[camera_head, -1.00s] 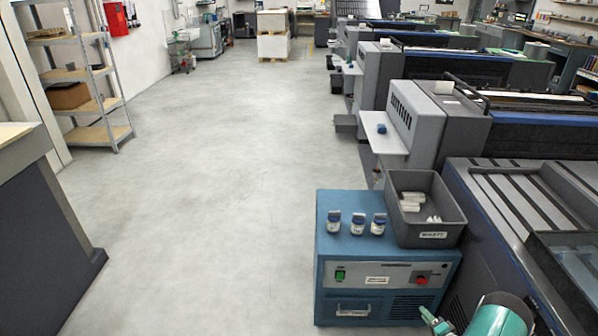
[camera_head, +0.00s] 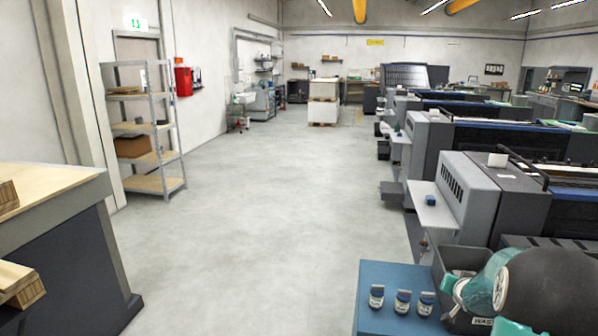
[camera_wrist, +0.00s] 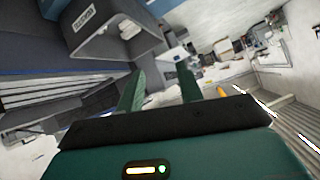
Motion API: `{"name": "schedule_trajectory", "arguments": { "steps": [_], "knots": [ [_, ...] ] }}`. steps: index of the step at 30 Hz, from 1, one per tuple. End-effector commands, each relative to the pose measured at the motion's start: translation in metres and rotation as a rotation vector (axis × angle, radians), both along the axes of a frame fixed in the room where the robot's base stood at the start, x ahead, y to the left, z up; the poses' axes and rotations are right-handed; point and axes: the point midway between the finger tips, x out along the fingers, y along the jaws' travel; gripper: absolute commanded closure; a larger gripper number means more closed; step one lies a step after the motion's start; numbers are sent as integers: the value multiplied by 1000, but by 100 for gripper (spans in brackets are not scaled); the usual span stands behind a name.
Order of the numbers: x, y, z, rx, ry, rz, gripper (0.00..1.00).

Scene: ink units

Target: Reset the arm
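My gripper (camera_wrist: 160,75) shows in the wrist view with its two green fingers apart and nothing visible between them. The wrist picture is tilted, with the room slanting across it. In the head view, my teal and dark arm fills the lower right corner and covers part of the grey waste bin (camera_head: 446,262). I cannot make out the gripper there. The bin also shows in the wrist view (camera_wrist: 108,42), with white pieces inside, beyond the fingers and apart from them.
Three small blue-and-white bottles (camera_head: 402,302) stand on a blue cabinet (camera_head: 384,275) beside the bin. Grey printing machines (camera_head: 460,205) line the right side. A shelf rack (camera_head: 146,128) and a wood-topped counter (camera_head: 55,178) stand left. The floor (camera_head: 270,220) between is clear.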

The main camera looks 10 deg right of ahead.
Motion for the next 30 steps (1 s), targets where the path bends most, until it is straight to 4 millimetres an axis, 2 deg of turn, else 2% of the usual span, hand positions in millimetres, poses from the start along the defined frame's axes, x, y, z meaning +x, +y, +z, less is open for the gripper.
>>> {"name": "schedule_trajectory", "arguments": {
  "steps": [1, 6, 11, 15, 22, 27, 30],
  "knots": [
    [-3, 18, 22, -18, 14, 9, 64],
    [-27, 75, 72, -62, 97, 37, 64],
    [-61, 130, 109, -84, 175, 84, 64],
    [-99, 180, 132, -91, 244, 143, 64],
    [-175, 255, 153, -87, 354, 280, 64],
    [-238, 306, 155, -77, 432, 415, 64],
    [-272, 328, 152, -71, 473, 497, 64]
  ]
}}
